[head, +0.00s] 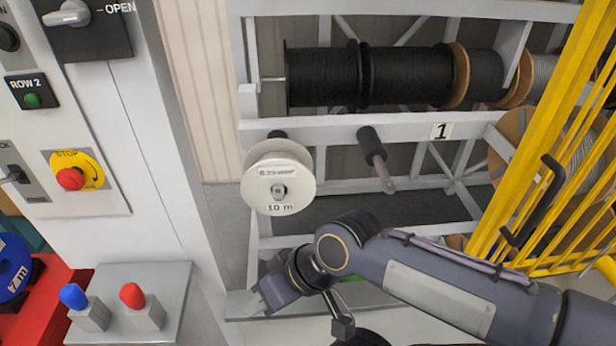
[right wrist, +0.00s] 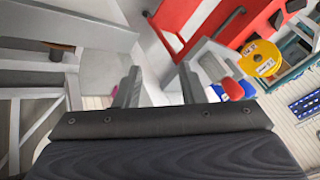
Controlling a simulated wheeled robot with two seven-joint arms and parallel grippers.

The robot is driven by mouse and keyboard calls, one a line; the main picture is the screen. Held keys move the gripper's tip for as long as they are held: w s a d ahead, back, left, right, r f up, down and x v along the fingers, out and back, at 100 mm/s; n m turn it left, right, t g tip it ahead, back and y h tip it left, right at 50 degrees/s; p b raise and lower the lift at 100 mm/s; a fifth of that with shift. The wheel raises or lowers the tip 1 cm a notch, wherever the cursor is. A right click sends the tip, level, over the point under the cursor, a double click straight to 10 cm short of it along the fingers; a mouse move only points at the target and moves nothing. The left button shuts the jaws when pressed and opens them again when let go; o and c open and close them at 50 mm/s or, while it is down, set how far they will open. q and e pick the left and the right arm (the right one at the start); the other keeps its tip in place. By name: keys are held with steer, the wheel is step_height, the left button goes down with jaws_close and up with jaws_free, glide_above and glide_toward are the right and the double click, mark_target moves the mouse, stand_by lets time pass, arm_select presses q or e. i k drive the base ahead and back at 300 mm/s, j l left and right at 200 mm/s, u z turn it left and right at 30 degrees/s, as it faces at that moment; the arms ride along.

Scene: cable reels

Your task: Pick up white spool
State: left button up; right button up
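The white spool (head: 262,193), marked "10 m", hangs on a peg of the grey rack, its flat face toward me. My right gripper (head: 260,300) is below the spool and apart from it, near the rack's lower left. In the right wrist view its two fingers (right wrist: 160,86) stand apart with nothing between them. The white spool does not show in that view. My left gripper is in neither view.
An empty dark peg (head: 375,158) sticks out right of the spool. Black cable reels (head: 410,77) sit above. A yellow barrier (head: 525,125) stands at right. A control panel (head: 75,130) and blue (head: 73,296) and red (head: 132,296) knobs are at left.

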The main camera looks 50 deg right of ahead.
mark_target(271, 163)
steer(key=l+z, duration=0.1)
steer(key=z, duration=1.35)
